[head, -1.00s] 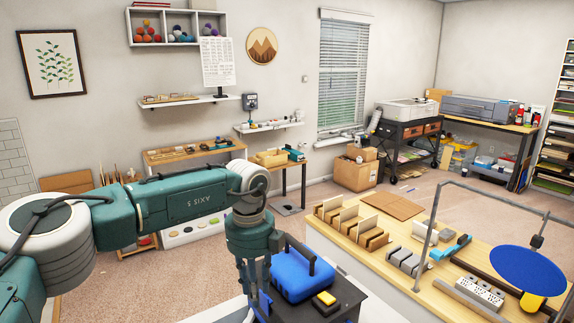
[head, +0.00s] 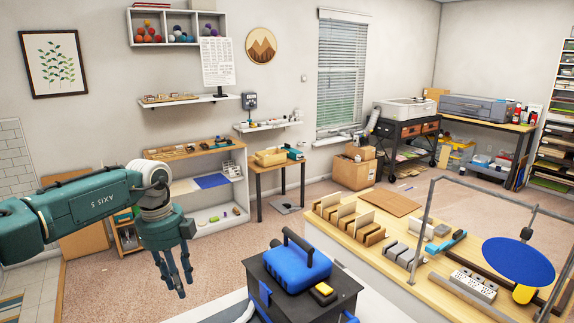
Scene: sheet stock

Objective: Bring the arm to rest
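My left arm (head: 90,208) comes in from the left, bent at the wrist, with its gripper (head: 178,278) hanging fingers down. The gripper is over the carpet, left of the black stand with the blue case, and touches nothing that I can see. Its fingers are apart with nothing between them, so it looks open and empty. My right gripper does not show.
A blue case (head: 288,268) sits on a black box (head: 335,303) in front. A wooden worktable (head: 400,225) with sorters, a frame and a blue disc stands at the right. A low shelf (head: 205,210) stands behind the gripper. Carpet between is clear.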

